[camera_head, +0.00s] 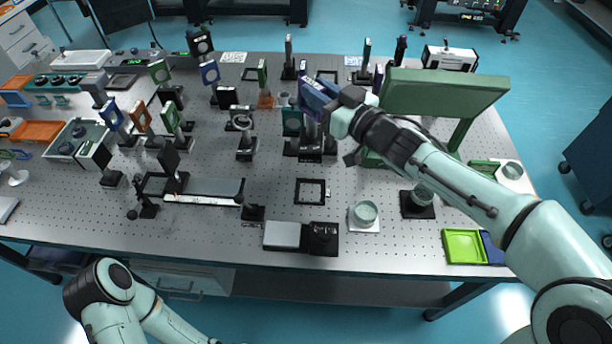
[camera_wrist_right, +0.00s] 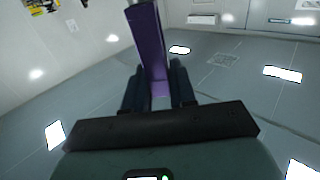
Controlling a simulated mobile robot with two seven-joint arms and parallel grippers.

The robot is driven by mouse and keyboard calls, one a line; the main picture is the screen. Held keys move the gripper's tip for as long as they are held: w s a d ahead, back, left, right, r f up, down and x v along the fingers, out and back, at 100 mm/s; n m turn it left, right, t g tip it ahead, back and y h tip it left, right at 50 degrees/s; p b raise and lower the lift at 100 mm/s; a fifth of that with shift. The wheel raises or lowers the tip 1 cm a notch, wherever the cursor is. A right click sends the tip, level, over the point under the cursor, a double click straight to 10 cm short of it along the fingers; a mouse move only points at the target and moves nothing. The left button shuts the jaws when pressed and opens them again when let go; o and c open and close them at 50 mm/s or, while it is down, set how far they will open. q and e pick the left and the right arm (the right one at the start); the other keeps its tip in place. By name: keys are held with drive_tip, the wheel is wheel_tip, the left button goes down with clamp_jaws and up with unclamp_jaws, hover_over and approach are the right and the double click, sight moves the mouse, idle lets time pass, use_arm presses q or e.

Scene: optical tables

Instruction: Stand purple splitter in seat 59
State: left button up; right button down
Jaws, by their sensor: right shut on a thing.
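The purple splitter (camera_head: 312,100) is held up over the back middle of the optical table, partly hidden by my right gripper (camera_head: 322,97) and the blue part beside it. In the right wrist view the purple splitter (camera_wrist_right: 150,45) stands between the two dark fingers of my right gripper (camera_wrist_right: 158,85), which is shut on it. Seat numbers are too small to read, so I cannot tell which is seat 59. An empty black square frame (camera_head: 312,182) lies flat on the table in front of the gripper. My left arm shows at the lower left, but its gripper is out of view.
Several posts with optics crowd the table's left and back. A green raised panel (camera_head: 443,93) stands right of the gripper, near my right arm. Cups (camera_head: 365,213), a white-and-black box (camera_head: 283,235) and a lime tray (camera_head: 463,246) lie along the front. Bare perforated table surrounds the square frame.

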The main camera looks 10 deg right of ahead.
sight(318, 120)
drive_tip(key=shift+w+f, duration=0.15)
drive_tip(key=shift+w, duration=0.05)
drive_tip(key=f+b, duration=0.1)
drive_tip(key=f, duration=0.1)
drive_tip(key=f+b, duration=0.1)
drive_tip(key=f, duration=0.2)
drive_tip(key=f+b, duration=0.1)
drive_tip(key=f, duration=0.1)
drive_tip(key=shift+s+f, duration=0.2)
drive_tip(key=shift+s, duration=0.1)
wheel_tip(318, 120, down, 7)
drive_tip(key=shift+w+b, duration=0.15)
drive_tip(key=shift+b, duration=0.45)
use_arm(q)
drive_tip(key=shift+s+f, duration=0.3)
drive_tip(key=shift+f, duration=0.55)
drive_tip(key=shift+s+f, duration=0.3)
drive_tip(key=shift+f, duration=0.6)
drive_tip(key=shift+s+f, duration=0.3)
drive_tip(key=shift+f, duration=0.55)
use_arm(e)
drive_tip(key=shift+f, duration=2.5)
use_arm(q)
drive_tip(key=shift+f+b, duration=0.1)
drive_tip(key=shift+b, duration=0.25)
use_arm(e)
drive_tip(key=shift+f, duration=0.1)
drive_tip(key=c, duration=0.9)
unclamp_jaws()
